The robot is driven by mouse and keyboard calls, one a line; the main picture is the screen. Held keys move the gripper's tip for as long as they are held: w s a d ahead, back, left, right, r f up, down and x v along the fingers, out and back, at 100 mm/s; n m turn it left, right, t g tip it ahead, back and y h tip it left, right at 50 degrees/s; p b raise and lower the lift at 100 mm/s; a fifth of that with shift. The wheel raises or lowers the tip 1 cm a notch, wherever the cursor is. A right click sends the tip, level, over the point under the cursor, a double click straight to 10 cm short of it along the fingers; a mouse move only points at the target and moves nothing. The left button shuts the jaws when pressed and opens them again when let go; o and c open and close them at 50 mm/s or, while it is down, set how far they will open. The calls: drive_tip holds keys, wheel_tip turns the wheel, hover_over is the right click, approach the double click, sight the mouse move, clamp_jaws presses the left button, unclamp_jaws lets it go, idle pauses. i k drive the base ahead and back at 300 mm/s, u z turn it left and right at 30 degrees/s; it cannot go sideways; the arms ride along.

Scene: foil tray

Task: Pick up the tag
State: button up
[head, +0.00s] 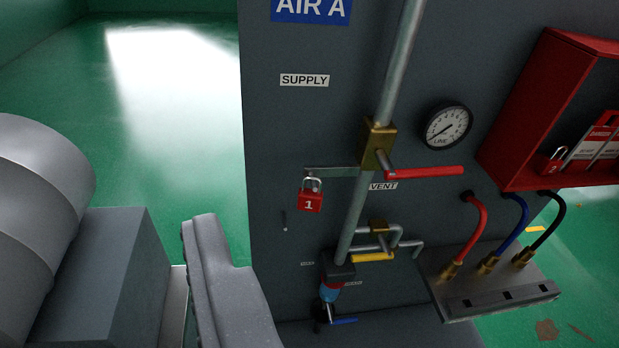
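A tag with a red DANGER header and a white lower part (594,146) stands in the open red box (537,105) at the right edge. Thin upright strips cross in front of it, and the picture edge cuts it off. A red padlock (553,160) is beside it in the box. Part of my gripper (222,285) shows as a grey finger at the bottom left, far from the box. Its other finger cannot be made out, so its opening is unclear. I see nothing held.
A red padlock marked 1 (311,196) hangs at the red-handled valve (378,150) on the grey panel (275,130). A gauge (446,125) is to its right. Below the box, hoses run to a grey shelf (487,285). Green floor (180,130) is open at left.

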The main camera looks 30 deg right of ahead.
sight(598, 133)
drive_tip(key=z, duration=1.85)
drive_tip(key=k, duration=0.6)
drive_tip(key=i, duration=1.3)
drive_tip(key=u, duration=0.65)
